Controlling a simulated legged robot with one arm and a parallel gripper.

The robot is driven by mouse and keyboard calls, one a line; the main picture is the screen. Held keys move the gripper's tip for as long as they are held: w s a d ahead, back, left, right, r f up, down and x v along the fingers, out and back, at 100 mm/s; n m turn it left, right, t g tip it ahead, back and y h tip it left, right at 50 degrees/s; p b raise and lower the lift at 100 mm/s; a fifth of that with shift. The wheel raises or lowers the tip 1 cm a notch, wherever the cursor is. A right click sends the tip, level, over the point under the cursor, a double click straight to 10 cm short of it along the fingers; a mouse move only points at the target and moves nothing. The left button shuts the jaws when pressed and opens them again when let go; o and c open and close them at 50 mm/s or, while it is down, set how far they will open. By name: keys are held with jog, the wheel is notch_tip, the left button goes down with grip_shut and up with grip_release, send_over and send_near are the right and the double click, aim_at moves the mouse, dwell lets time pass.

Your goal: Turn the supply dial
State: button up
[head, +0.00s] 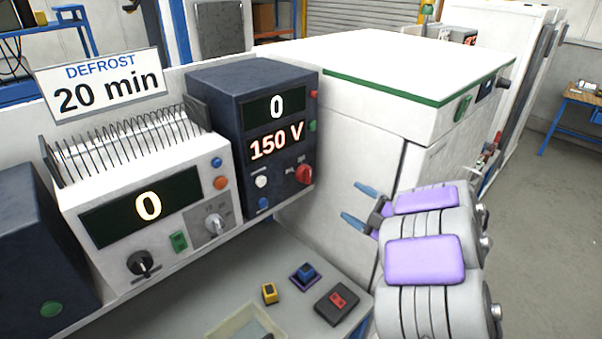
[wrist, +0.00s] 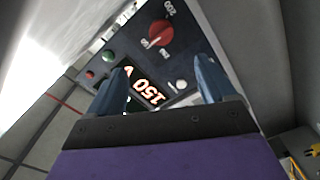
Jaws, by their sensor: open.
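The dark blue supply box (head: 236,96) stands on the bench with its display reading 0 and 150 V. Its red dial (head: 304,173) is at the lower right of its front panel. My gripper (head: 360,206) is open and empty, to the right of the supply and apart from it, with its blue fingers pointing left. In the wrist view the red dial (wrist: 160,33) shows ahead, beyond the gap between the open fingers of my gripper (wrist: 163,82). The 150 V display shows behind the left finger, partly hidden.
A white unit (head: 150,240) with a 0 display, a black knob (head: 144,263) and a grey dial (head: 215,225) stands left of the supply. A DEFROST 20 min sign (head: 100,84) is above it. A large white cabinet (head: 400,80) is behind my arm. Small blocks and a tray lie on the bench.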

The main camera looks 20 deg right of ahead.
send_near(310, 177)
jog(key=w+a, duration=0.3)
jog(key=w, duration=0.1)
jog(key=x, duration=0.2)
jog(key=b+x, duration=0.1)
jog(key=d+x, duration=0.1)
jog(key=x, duration=0.1)
jog(key=shift+w+a, duration=0.1)
jog(key=shift+w, duration=0.45)
jog(key=shift+a, duration=0.35)
jog(key=shift+d, duration=0.75)
jog(key=c, duration=0.7)
jog(key=shift+a, duration=0.25)
jog(key=c, duration=0.3)
